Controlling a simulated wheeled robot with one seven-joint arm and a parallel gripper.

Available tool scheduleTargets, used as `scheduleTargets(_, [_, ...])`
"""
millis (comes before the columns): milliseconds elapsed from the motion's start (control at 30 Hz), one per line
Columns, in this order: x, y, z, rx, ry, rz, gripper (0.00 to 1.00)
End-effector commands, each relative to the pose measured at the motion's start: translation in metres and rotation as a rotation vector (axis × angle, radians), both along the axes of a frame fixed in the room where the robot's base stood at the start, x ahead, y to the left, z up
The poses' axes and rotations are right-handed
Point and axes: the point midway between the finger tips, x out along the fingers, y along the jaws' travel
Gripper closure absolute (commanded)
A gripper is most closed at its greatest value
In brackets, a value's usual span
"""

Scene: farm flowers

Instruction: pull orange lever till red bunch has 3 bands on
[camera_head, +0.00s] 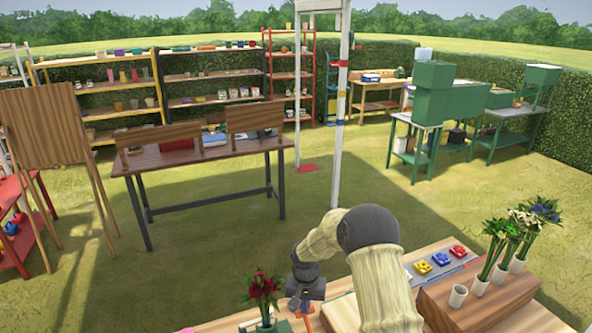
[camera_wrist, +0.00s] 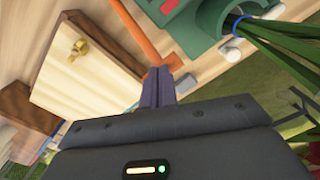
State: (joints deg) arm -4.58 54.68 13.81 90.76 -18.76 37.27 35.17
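The red bunch (camera_head: 263,288) stands upright in the head view at the bottom, left of my gripper (camera_head: 303,306). In the wrist view its green stems (camera_wrist: 285,45) pass through a green holder (camera_wrist: 205,22), with a blue band (camera_wrist: 238,24) around them. I cannot make out any other band. The orange lever (camera_wrist: 135,35) runs down to my gripper's fingertips (camera_wrist: 159,80), and a bit of it also shows in the head view (camera_head: 304,320). The fingers are close together with the lever's end between them. The exact grip is partly hidden.
A pale wooden board with a brass knob (camera_wrist: 77,50) lies beside the lever. To the right in the head view are blue, yellow and red pieces (camera_head: 440,258) and a wooden stand (camera_head: 478,305) with white cups and other bunches (camera_head: 520,230).

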Motion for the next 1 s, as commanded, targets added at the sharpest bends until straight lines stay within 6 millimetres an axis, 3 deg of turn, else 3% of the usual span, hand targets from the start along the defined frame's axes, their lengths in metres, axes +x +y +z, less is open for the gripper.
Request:
scheduleTargets(300, [0.001, 0.000, -0.001, 0.001, -0.002, 0.000, 1.00])
scheduleTargets(1000, [0.021, 0.008, -0.031, 0.002, -0.007, 0.000, 1.00])
